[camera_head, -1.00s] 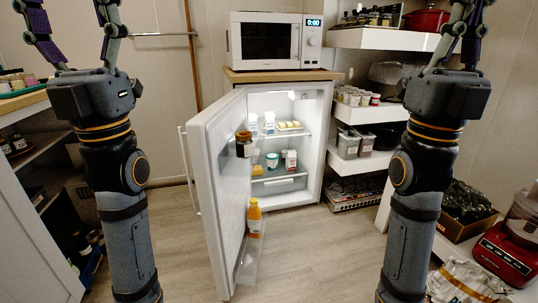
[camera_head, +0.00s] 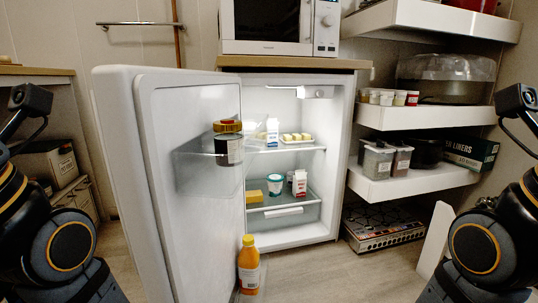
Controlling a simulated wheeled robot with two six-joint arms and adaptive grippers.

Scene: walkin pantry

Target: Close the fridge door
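The fridge (camera_head: 331,170) stands open ahead of me under a wooden top. Its white door (camera_head: 187,225) is hinged on the fridge's left side and swings out towards me at the left, wide open with its inner face showing. A dark jar with a yellow lid (camera_head: 228,143) stands in the upper door shelf, and an orange bottle (camera_head: 248,265) in the lower one. Inside are a carton (camera_head: 272,132), a tray of eggs (camera_head: 295,138), a yellow block (camera_head: 254,196), a tub (camera_head: 274,185) and another carton (camera_head: 299,183). Parts of my arms show at both side edges, apart from the door. Both grippers are out of view.
A microwave (camera_head: 272,25) sits on the wooden top (camera_head: 290,63). White shelves (camera_head: 425,117) with tubs and bins stand to the right. A counter stands at the left. Floor in front of the fridge is clear.

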